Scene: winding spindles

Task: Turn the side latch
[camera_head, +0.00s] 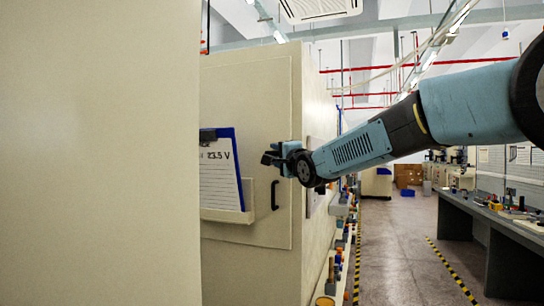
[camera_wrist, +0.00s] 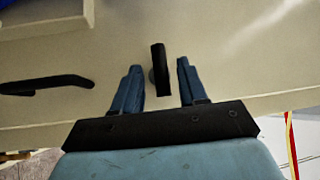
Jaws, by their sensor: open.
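The side latch (camera_wrist: 160,67) is a short black bar on the beige cabinet door in the wrist view. It stands upright in the picture, between the two blue fingers of my gripper (camera_wrist: 159,72). The fingers are open, with a visible gap on each side of the latch. In the head view my gripper (camera_head: 269,157) is at the right part of the cabinet door (camera_head: 255,95), and the latch is hidden behind it. Whether the fingers touch the door cannot be told.
A black door handle (camera_head: 274,195) sits just below my gripper; it also shows at the left in the wrist view (camera_wrist: 45,85). A clipboard (camera_head: 220,170) stands in a door holder (camera_head: 232,215). A workbench (camera_head: 490,215) is at right, with clear floor (camera_head: 395,250) between.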

